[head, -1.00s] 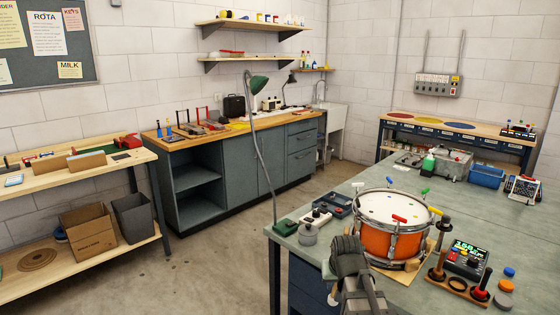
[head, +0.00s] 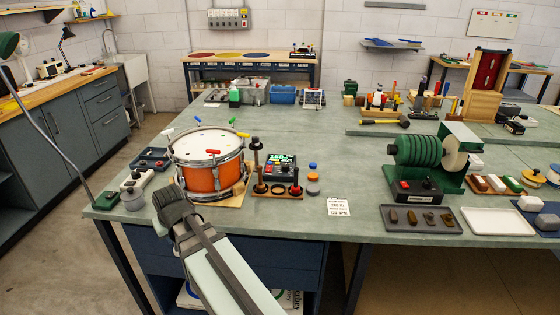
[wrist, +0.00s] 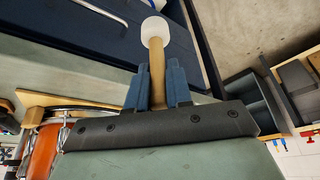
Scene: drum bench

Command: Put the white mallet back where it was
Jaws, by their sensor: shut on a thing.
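In the wrist view a mallet (wrist: 155,32) with a white rounded head and a wooden handle is between the blue fingers of my gripper (wrist: 158,70). The fingers are shut on its handle, and the head sticks out beyond them. In the head view my gripper (head: 172,202) is at the table's front edge, just left of and in front of the orange drum (head: 201,180); the mallet is hidden there. A wooden rack (head: 277,193) right of the drum holds upright pieces with a black and a red handle.
The green table (head: 330,230) carries a box with a lit display (head: 280,165), a printed card (head: 338,206), a green-ribbed machine (head: 418,152) and a grey tray of small pieces (head: 420,219). Small coloured keys stand around the drum rim. The table middle behind the card is fairly clear.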

